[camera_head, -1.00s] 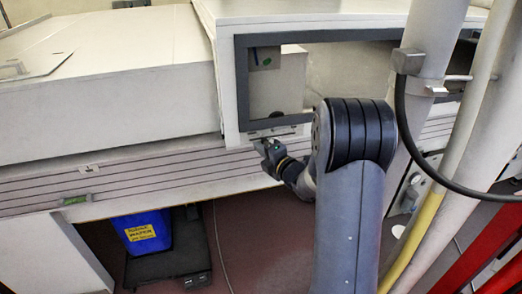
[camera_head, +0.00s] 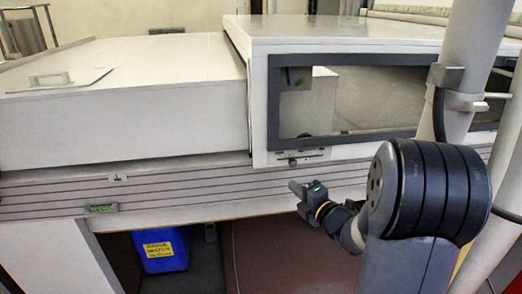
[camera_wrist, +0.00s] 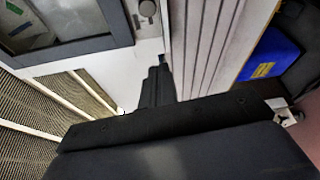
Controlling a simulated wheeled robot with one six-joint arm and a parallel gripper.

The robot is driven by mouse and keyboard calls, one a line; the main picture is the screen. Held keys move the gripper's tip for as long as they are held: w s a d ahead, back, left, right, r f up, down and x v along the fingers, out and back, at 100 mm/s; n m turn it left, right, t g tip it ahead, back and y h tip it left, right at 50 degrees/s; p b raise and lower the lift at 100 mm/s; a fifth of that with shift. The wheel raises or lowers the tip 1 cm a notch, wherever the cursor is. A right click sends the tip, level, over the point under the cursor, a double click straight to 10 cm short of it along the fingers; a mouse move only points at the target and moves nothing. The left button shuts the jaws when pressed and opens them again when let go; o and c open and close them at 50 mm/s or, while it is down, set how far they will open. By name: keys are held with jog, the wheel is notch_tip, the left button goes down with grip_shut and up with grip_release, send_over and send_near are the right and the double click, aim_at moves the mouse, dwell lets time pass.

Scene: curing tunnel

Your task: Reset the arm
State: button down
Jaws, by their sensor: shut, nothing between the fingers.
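My gripper (camera_head: 302,192) is in front of the slatted front of the machine, below the dark-framed window, in the head view. Its fingers are shut and empty. My arm comes in from the lower right. In the wrist view the dark fingers (camera_wrist: 158,82) are together, with a pale surface and the slatted front behind them. I cannot tell from these views how far the fingertips are from the machine.
The window frame (camera_head: 258,110) and slatted front (camera_head: 200,187) are close by. A blue bin (camera_head: 165,262) with a yellow label stands below at left. Thick pale pipes (camera_head: 462,60) rise at the right, beside my arm. The reddish floor below the machine is clear.

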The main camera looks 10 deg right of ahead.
jog(key=w+p, duration=0.1)
jog(key=w, duration=0.2)
jog(key=w+p, duration=0.1)
jog(key=w, duration=0.2)
jog(key=w+p, duration=0.1)
jog(key=w, duration=0.2)
jog(key=shift+w+a+r+p, duration=0.15)
jog(key=shift+w+a+p, duration=0.05)
jog(key=shift+a+p, duration=0.1)
jog(key=shift+d, duration=0.4)
jog(key=shift+w+p, duration=0.1)
jog(key=shift+p, duration=0.35)
jog(key=shift+a, duration=0.45)
